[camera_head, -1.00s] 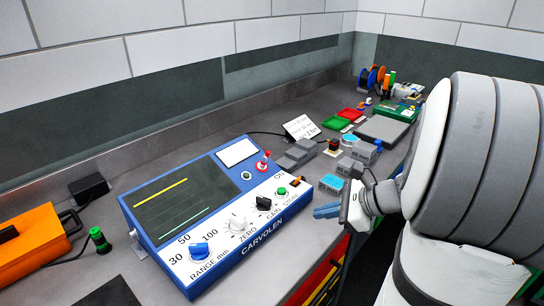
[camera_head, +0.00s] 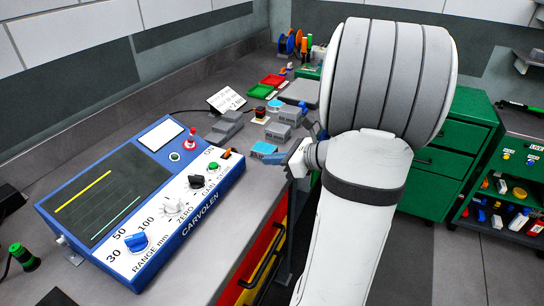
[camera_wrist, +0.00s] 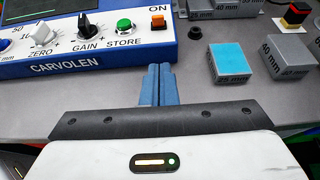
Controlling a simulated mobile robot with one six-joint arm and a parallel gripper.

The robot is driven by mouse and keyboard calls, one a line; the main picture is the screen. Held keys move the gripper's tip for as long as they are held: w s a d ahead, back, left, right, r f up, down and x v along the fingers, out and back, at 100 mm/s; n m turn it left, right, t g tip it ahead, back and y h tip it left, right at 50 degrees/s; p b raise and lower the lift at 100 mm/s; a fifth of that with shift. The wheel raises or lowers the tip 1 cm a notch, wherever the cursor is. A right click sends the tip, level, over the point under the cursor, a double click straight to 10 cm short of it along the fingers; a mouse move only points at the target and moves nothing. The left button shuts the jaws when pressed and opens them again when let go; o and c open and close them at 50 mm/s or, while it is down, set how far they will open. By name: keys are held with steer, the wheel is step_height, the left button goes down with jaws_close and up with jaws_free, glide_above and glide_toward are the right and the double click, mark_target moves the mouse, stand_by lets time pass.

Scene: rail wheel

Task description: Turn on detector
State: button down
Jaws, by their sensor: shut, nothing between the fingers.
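The detector is a blue and white CARVOLEN unit (camera_head: 150,195) lying on the bench, its dark screen showing a yellow line and a green line. Its orange switch (camera_wrist: 158,22), under the ON label, is at the right end of the front panel, beside the green STORE button (camera_wrist: 124,27). The switch also shows small in the head view (camera_head: 227,153). My gripper (camera_wrist: 159,70) is shut and empty. Its blue fingers point at the unit's front right end, in front of the switch and apart from it. In the head view my gripper (camera_head: 270,158) is right of the unit, partly hidden by my arm.
A cyan-topped block (camera_wrist: 229,62) and a grey 40 mm block (camera_wrist: 285,57) stand right of the fingers. A red-topped lever (camera_head: 191,140) rises at the unit's back. Red and green trays (camera_head: 261,90) lie farther back. A green cabinet (camera_head: 460,140) stands at right.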

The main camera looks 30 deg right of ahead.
mark_target(229, 153)
steer(key=x, duration=0.6)
steer(key=w+a, duration=0.1)
steer(key=w+a+r, duration=0.1)
steer(key=shift+w+p, duration=0.4)
steer(key=shift+w+a+r, duration=0.15)
steer(key=shift+w+a, duration=0.05)
steer(key=shift+w, duration=0.25)
